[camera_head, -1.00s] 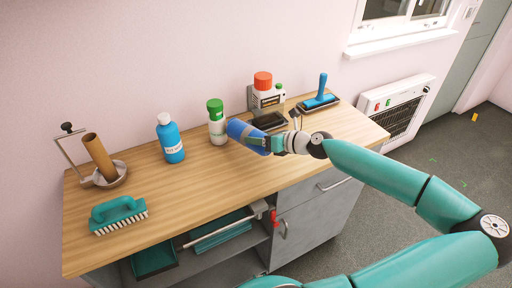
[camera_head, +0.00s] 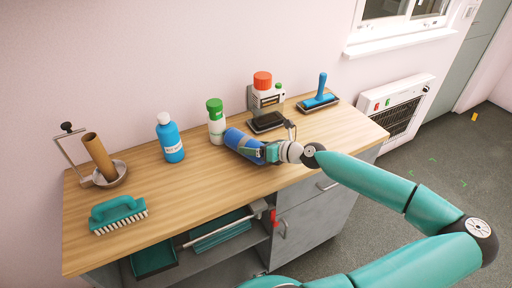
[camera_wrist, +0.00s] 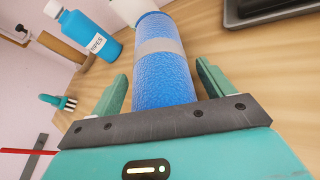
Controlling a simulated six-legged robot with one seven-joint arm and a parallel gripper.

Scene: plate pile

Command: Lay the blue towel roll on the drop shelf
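The blue towel roll (camera_head: 240,143) has a pale grey band and lies on its side on the wooden worktop (camera_head: 190,195), in front of the green-capped white bottle. My gripper (camera_head: 264,152) is at the roll's near right end. In the wrist view the roll (camera_wrist: 163,75) runs away from me between the two teal fingers of my gripper (camera_wrist: 162,73). The fingers are spread, with a clear gap on the left side and a small one on the right. The roll's near end is hidden behind the gripper's body. An open lower shelf (camera_head: 215,265) shows under the worktop; no shelf is marked as the drop shelf.
A blue bottle (camera_head: 170,140), the white bottle (camera_head: 216,125) and a dark tray (camera_head: 267,122) stand near the roll. A cardboard tube on a holder (camera_head: 98,157) and a teal brush (camera_head: 118,212) are at the left. The front middle of the worktop is clear.

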